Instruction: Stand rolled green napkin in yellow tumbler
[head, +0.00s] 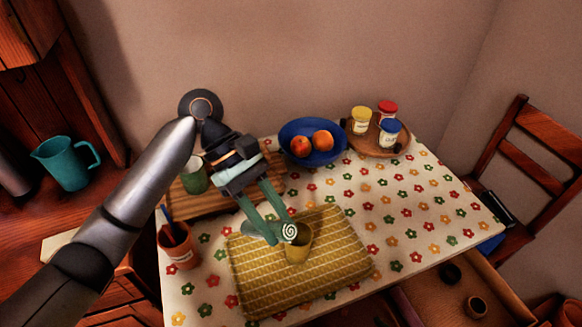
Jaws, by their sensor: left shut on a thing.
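The yellow tumbler (301,249) stands on the yellow patterned mat (335,270) on the table. The rolled green napkin (289,231) shows its pale spiral end towards me, at the left part of the tumbler's rim. My left gripper (272,228) reaches down from the upper left and is shut on the napkin, just left of the tumbler. The fingers hide part of the roll. I cannot tell whether the napkin's far end is inside the tumbler or only in front of or above its rim. My right gripper is not in view.
A blue bowl (328,155) of fruit and a round wooden tray (364,146) with jars stand at the back. A terracotta pot (178,246) stands at the left, a green cup (194,177) behind it. An open drawer (435,298) is at the lower right.

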